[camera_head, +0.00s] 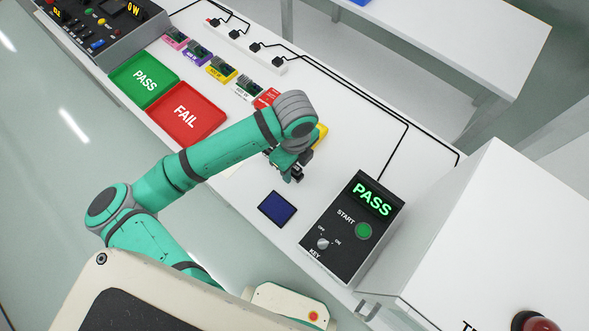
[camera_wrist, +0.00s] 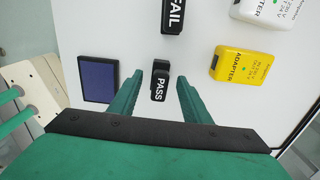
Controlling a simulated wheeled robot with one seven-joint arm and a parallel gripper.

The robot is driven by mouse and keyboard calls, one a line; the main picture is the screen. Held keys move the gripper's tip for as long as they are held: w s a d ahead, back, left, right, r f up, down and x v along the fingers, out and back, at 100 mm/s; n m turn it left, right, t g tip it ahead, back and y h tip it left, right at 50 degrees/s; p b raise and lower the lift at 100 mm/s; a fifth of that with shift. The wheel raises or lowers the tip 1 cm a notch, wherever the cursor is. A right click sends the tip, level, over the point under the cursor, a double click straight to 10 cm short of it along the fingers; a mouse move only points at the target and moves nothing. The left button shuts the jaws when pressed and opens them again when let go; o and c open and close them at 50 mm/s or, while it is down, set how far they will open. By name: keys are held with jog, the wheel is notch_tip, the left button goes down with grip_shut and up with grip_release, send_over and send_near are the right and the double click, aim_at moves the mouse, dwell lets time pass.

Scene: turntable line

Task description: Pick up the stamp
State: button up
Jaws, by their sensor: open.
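A black stamp marked PASS (camera_wrist: 160,82) stands on the white table in the wrist view. My gripper (camera_wrist: 158,88) is open, with one green finger to each side of this stamp in the picture. I see no finger touching it, and I cannot tell how far above the table the fingertips are. A second black stamp marked FAIL (camera_wrist: 174,16) is farther off at the top edge, partly cut off. In the head view my gripper (camera_head: 290,170) is over the table, and my arm mostly hides the stamps there.
A blue ink pad (camera_wrist: 98,79) lies left of the PASS stamp; a yellow adapter (camera_wrist: 242,64) and a white adapter (camera_wrist: 266,10) lie to the right. The head view shows a tester box (camera_head: 352,228) reading PASS, a green tray (camera_head: 144,79) and a red tray (camera_head: 188,114).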

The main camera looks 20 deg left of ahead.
jog(key=shift+f, duration=0.85)
grip_shut()
